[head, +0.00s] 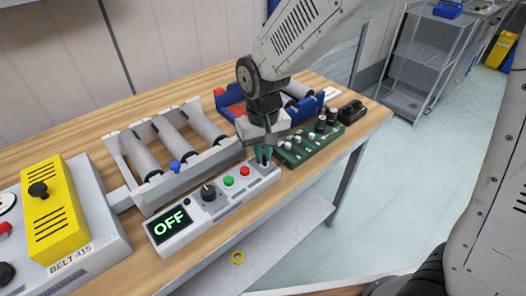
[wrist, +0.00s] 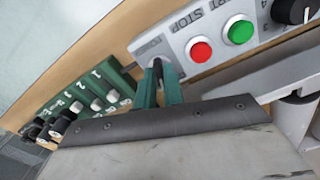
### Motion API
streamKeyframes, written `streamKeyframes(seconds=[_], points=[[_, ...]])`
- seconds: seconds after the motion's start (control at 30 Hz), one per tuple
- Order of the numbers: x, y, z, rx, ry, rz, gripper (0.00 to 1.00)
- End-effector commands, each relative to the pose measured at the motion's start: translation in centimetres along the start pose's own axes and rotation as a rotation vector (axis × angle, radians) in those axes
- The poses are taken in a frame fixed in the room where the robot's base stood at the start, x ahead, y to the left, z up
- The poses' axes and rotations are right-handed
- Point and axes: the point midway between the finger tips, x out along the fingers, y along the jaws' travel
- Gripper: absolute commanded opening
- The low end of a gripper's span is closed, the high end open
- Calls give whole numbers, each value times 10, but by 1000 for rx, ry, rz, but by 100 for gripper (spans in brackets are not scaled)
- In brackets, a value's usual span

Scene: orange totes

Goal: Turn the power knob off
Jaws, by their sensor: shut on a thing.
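A light grey control box (head: 218,207) lies along the front of the wooden bench. Its display (head: 169,224) reads OFF in green letters. My gripper (head: 263,159) points down at the box's right end. In the wrist view its green fingers (wrist: 160,88) are shut on a small dark knob (wrist: 157,65), which they largely hide. I take this to be the power knob; its label is not readable. A red STOP button (wrist: 200,50), a green button (wrist: 239,30) and a black dial (wrist: 297,11) sit beside it on the same panel, apart from the fingers.
A green board with small knobs (head: 308,149) stands close right of my gripper. A roller conveyor (head: 143,157) and a blue tray (head: 308,108) lie behind. A yellow box (head: 52,212) on a grey unit is at the left. Open floor (head: 440,150) lies right of the bench.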

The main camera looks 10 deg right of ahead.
Motion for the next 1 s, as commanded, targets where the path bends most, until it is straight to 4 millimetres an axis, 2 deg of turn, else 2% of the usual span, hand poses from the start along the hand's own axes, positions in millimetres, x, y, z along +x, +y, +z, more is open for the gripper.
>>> streamKeyframes(seconds=[1.0], points=[[-1, 0, 0, -921, 2, 1, 0]])
